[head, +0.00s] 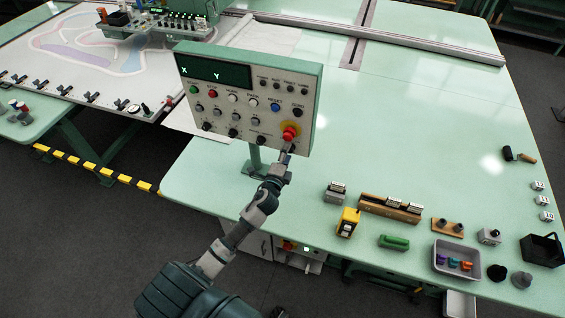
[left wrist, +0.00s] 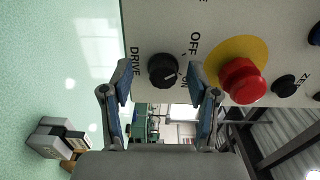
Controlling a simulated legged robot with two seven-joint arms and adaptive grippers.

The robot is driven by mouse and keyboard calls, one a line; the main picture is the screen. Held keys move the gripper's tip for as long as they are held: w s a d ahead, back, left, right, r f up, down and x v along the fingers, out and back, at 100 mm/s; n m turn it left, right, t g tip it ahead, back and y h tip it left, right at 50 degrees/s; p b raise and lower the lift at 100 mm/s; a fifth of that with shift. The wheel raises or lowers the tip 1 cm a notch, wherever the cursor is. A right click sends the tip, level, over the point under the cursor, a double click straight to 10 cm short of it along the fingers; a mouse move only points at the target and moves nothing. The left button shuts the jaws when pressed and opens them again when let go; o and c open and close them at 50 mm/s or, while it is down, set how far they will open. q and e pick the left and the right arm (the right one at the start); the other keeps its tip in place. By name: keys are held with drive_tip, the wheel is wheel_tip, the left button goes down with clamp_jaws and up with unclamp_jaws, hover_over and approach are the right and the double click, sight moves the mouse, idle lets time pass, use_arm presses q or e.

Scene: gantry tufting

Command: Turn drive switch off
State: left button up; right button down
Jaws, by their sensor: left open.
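The drive switch is a round black knob (left wrist: 163,70) on the beige control panel (left wrist: 210,20), with DRIVE, OFF and ON printed around it in the left wrist view. A small pale mark on the knob appears to face the ON side. My left gripper (left wrist: 160,92) is open, its two blue-padded fingers on either side of the knob's position in that view; I cannot tell whether they touch it. In the head view the left gripper (head: 287,148) is at the panel's lower right corner and largely covers the knob. My right gripper is not in view.
A red emergency button (left wrist: 242,80) on a yellow disc sits close beside the knob; it also shows in the head view (head: 290,132). Other knobs and buttons fill the panel. A grey bin (head: 458,262) and several tools stand on the green table (head: 400,130).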

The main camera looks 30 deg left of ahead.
use_arm(q)
drive_tip(key=v, duration=1.1)
drive_tip(key=shift+s+f, duration=0.1)
drive_tip(key=shift+f, duration=0.05)
